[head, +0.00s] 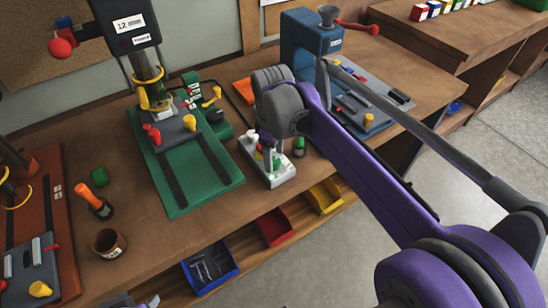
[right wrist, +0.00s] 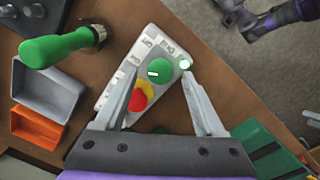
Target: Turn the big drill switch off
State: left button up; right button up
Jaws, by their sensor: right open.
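The white switch box (head: 278,179) stands on the bench near its front edge, right of the big drill's green base (head: 222,168). In the right wrist view the box (right wrist: 117,88) has a green button (right wrist: 159,71), a red button (right wrist: 138,100) with a yellow surround, and a small white round lamp (right wrist: 185,63). My right gripper (right wrist: 158,76) is open above the box, its fingers on either side of the green button; contact cannot be told. In the head view this gripper (head: 270,158) partly hides the box. My left gripper cannot be clearly made out.
A green-handled tool (right wrist: 55,48) stands close beside the box. Red (head: 273,227) and yellow (head: 325,196) bins sit under the bench edge. A blue machine (head: 303,45) is behind at right. An orange-handled tool (head: 91,196) and brown cup (head: 108,243) are at left.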

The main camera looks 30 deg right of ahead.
jog(key=shift+f, duration=0.6)
grip_shut()
